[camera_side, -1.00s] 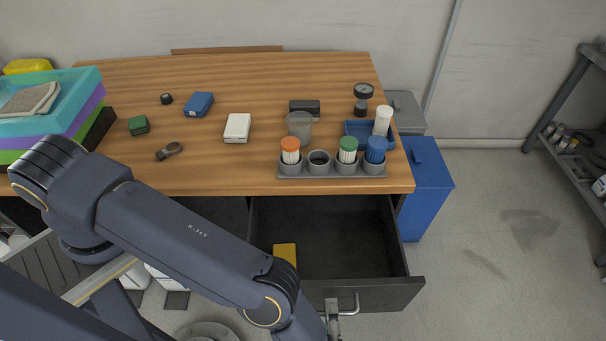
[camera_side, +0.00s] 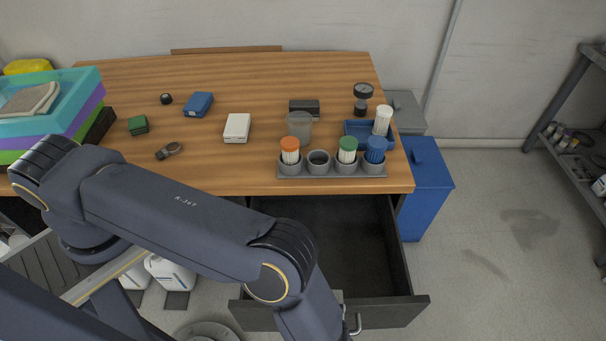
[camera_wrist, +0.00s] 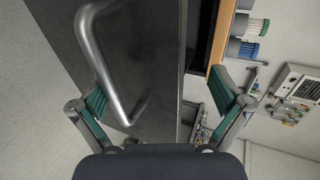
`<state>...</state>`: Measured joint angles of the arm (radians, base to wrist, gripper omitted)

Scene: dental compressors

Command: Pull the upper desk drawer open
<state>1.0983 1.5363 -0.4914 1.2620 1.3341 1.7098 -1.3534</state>
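The upper desk drawer (camera_side: 355,235) stands well open below the right part of the desk, its dark interior showing. Its front (camera_side: 392,313) carries a curved metal handle (camera_side: 355,320), partly hidden by my arm. In the wrist view the handle (camera_wrist: 103,65) runs along the dark drawer front (camera_wrist: 155,60), at the left side of the gap between my fingers. My gripper (camera_wrist: 158,95) is open, its green-padded fingers wide apart. The left finger is close to the handle; I cannot tell whether they touch. In the side view my gripper is hidden or out of frame.
The wooden desk (camera_side: 270,75) holds a grey rack (camera_side: 333,171) with several capped bottles at its front edge, a blue tray (camera_side: 355,129) and small boxes. A blue bin (camera_side: 428,180) stands right of the desk. The floor (camera_side: 500,240) farther right is clear.

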